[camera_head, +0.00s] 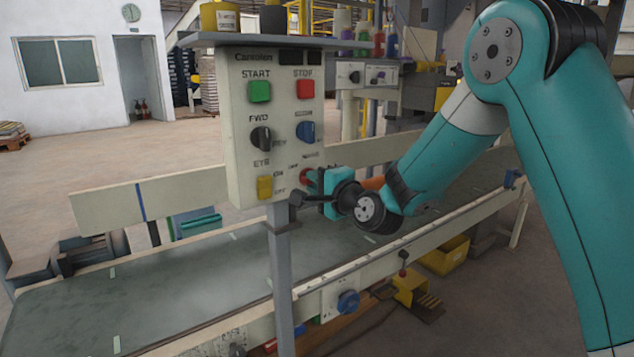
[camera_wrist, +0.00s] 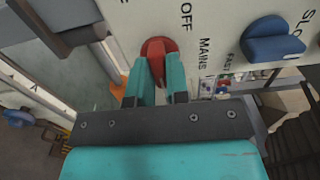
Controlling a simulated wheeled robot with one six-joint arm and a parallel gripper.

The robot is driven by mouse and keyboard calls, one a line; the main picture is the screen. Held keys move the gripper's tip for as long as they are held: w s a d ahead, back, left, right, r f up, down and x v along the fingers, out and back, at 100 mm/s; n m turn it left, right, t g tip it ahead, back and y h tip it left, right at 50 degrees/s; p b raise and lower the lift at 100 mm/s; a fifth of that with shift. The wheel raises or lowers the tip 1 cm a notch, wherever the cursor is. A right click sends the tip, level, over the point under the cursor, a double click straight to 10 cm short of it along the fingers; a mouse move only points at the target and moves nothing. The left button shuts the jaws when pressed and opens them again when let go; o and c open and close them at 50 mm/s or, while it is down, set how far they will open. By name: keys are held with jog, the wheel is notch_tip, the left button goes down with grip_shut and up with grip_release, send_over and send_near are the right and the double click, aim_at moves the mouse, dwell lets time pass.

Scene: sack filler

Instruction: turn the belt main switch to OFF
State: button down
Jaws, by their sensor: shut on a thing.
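The belt main switch is a red rotary knob (camera_wrist: 158,50) on the cream control panel (camera_head: 237,180). In the wrist view it sits beside the label MAINS, with OFF printed up and to its right. My gripper (camera_wrist: 158,82) has its two teal fingers shut on the knob's grip, one on each side. The fingers hide part of the grip, so I cannot tell exactly which mark it points to. In the head view the red knob (camera_head: 305,175) shows at the panel's lower right, with my gripper (camera_head: 313,182) against it.
A blue knob (camera_wrist: 272,40) with SLOW and FAST marks is close to the red one. The panel also has a green START button (camera_head: 260,91), a red STOP button (camera_head: 305,89), a black knob (camera_head: 261,138) and a yellow switch (camera_head: 265,187).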

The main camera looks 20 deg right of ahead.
jog(key=shift+f+n+b, duration=0.1)
jog(key=shift+n+b, duration=7.5)
jog(key=shift+n, duration=1.4)
jog(key=c, duration=1.1)
grip_release()
